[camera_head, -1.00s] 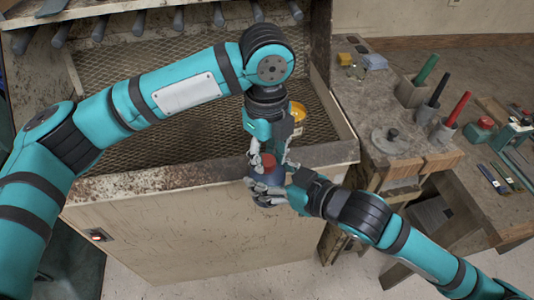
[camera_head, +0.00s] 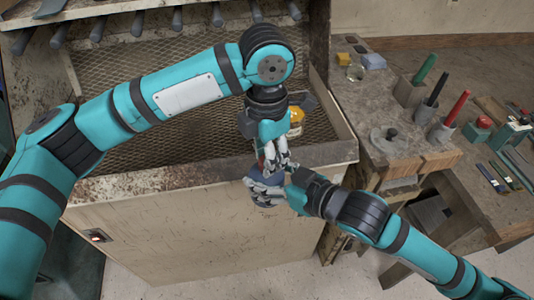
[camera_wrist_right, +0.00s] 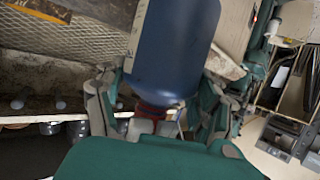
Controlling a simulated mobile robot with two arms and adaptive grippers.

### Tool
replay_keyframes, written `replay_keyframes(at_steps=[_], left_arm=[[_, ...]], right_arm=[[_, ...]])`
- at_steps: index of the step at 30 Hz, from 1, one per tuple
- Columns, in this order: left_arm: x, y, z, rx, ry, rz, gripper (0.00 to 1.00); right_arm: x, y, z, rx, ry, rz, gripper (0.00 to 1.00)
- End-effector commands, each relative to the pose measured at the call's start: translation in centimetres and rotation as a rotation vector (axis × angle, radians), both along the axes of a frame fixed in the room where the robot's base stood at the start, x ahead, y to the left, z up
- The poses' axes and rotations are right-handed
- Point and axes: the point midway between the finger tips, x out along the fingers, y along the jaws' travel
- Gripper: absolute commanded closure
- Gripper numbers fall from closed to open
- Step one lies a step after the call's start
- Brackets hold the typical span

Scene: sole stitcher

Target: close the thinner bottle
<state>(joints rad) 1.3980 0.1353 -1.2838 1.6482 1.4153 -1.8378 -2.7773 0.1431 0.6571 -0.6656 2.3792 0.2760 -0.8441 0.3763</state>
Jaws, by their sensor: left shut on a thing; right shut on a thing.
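A dark blue bottle (camera_head: 262,182) stands roughly upright in front of the bench's front edge, held in the air by my right gripper (camera_head: 266,190), which is shut around it. My left gripper (camera_head: 270,163) is directly above, shut on the red cap (camera_wrist_right: 152,109) at the bottle's neck. In the right wrist view the bottle (camera_wrist_right: 172,45) looks large and upside down, with the red cap at its lower end. Fingers hide most of the cap in the head view, and I cannot tell how far it is screwed on.
A yellow-orange item (camera_head: 297,115) stands on the mesh behind my left gripper. The mesh bench (camera_head: 170,178) has a raised front edge just behind the bottle. A side table (camera_head: 400,165) on the right holds several coloured-handled tools in blocks.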

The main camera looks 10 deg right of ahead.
Motion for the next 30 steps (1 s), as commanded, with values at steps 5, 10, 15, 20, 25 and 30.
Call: replay_keyframes(at_steps=[5,10,15,20,25,30], left_arm=[[0.1,0.0,0.1,0.0,-0.004,0.003,0.79],[0.1,0.0,0.1,0.0,-0.004,0.004,0.55],[0.1,0.0,0.0,0.0,-0.002,0.004,0.46],[0.0,0.0,0.1,0.0,-0.001,0.003,0.46],[0.1,0.0,1.3,0.0,-0.002,0.003,0.46],[0.0,0.0,3.6,-0.001,-0.003,0.003,0.46]], right_arm=[[-0.1,0.1,0.0,0.0,0.002,0.003,1.0],[-0.1,0.1,0.0,0.0,0.001,0.002,1.0],[0.0,0.0,0.0,0.0,0.0,0.001,1.0],[0.0,0.0,0.0,0.001,-0.001,0.001,1.0],[0.0,0.0,0.1,0.001,-0.001,0.001,1.0],[0.0,0.0,0.0,0.001,-0.001,0.001,1.0]])
